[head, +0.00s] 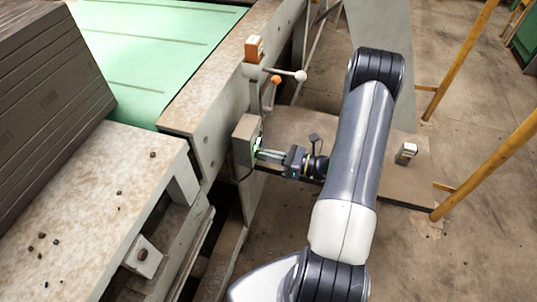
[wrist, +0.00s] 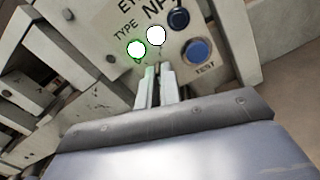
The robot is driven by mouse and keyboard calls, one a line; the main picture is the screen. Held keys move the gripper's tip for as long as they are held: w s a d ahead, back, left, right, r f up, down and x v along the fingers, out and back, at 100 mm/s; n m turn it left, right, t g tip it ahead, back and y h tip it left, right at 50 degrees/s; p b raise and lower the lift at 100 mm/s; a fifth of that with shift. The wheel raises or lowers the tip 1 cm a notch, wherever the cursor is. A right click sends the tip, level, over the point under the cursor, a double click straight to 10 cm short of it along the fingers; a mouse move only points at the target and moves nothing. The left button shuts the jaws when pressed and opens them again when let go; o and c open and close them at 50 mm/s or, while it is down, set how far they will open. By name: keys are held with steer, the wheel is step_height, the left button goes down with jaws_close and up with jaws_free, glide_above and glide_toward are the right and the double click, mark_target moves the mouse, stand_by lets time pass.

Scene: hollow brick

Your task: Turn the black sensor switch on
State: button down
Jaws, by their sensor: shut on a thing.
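The grey sensor box (head: 243,138) is fixed to the side of the machine frame, and its panel (wrist: 222,35) fills the upper part of the wrist view. My gripper (head: 259,155) reaches the panel from the right. In the wrist view, its fingertips (wrist: 158,68) are close together at the panel, just below two bright round lights. The left light (wrist: 137,49) has a green rim; the other light (wrist: 156,35) is white. A narrow dark piece shows between the fingers, taken as the black sensor switch; the fingers hide most of it, so its position cannot be told.
A black round knob (wrist: 179,18) and a blue button (wrist: 196,50) marked TEST sit right of the lights. Levers with ball ends (head: 300,76) and an orange box (head: 254,48) are above the sensor box. Yellow rails (head: 462,58) stand at the right.

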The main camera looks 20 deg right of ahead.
stand_by(0.3)
steer(key=shift+m, duration=1.3)
steer(key=c, duration=1.6)
jaws_free()
steer(key=shift+d, duration=0.15)
steer(key=b+v, duration=0.1)
steer(key=v, duration=0.9)
steer(key=shift+d, duration=0.2)
steer(key=shift+s, duration=0.1)
